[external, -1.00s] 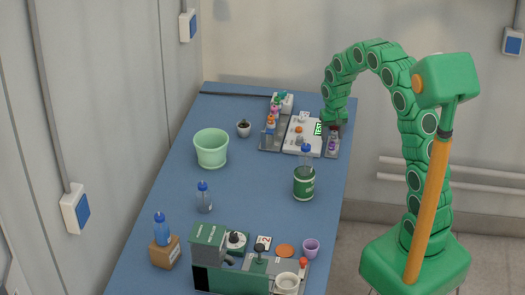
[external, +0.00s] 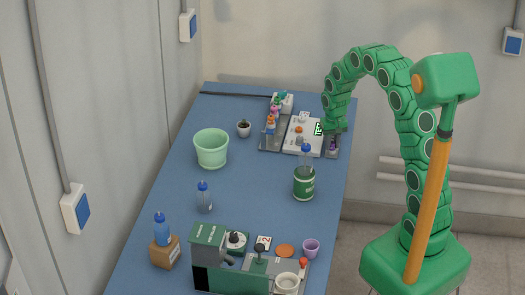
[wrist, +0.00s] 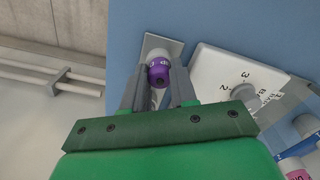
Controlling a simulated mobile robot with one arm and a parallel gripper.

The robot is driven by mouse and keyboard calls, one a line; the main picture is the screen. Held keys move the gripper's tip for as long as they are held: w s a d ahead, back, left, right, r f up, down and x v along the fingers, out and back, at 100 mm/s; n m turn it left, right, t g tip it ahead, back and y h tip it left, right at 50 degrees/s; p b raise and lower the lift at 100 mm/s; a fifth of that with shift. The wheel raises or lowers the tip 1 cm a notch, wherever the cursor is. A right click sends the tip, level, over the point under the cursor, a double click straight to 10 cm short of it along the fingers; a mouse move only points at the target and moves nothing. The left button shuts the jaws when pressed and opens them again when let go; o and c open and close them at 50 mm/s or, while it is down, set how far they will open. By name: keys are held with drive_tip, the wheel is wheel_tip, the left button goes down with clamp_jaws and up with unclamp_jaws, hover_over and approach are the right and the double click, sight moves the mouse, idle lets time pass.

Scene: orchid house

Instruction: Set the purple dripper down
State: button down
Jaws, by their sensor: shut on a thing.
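The purple dripper (wrist: 159,74) is between my gripper's fingers in the wrist view, with its dark tip facing the camera. In the external view the purple dripper (external: 333,147) shows just below my gripper (external: 336,131), at the grey strip tray on the table's right edge. My gripper (wrist: 158,88) is shut on it in the wrist view. The grey strip tray (wrist: 152,41) lies under and around the dripper. A pale round part shows just behind the dripper. I cannot tell whether the dripper touches the tray.
A white numbered device (wrist: 226,68) with a knob stands close beside my gripper; it shows in the external view (external: 294,148) too. Several coloured bottles stand in a grey rack (external: 266,147) left of it.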

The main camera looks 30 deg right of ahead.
sight(330, 143)
drive_tip(key=shift+r, duration=0.6)
wheel_tip(330, 143, up, 2)
drive_tip(key=shift+s+r, duration=0.1)
drive_tip(key=s+a+r, duration=0.1)
drive_tip(key=s+r, duration=0.8)
drive_tip(key=s, duration=0.4)
drive_tip(key=shift+s+a+r, duration=0.2)
drive_tip(key=shift+s+r, duration=0.1)
drive_tip(key=shift+s, duration=0.05)
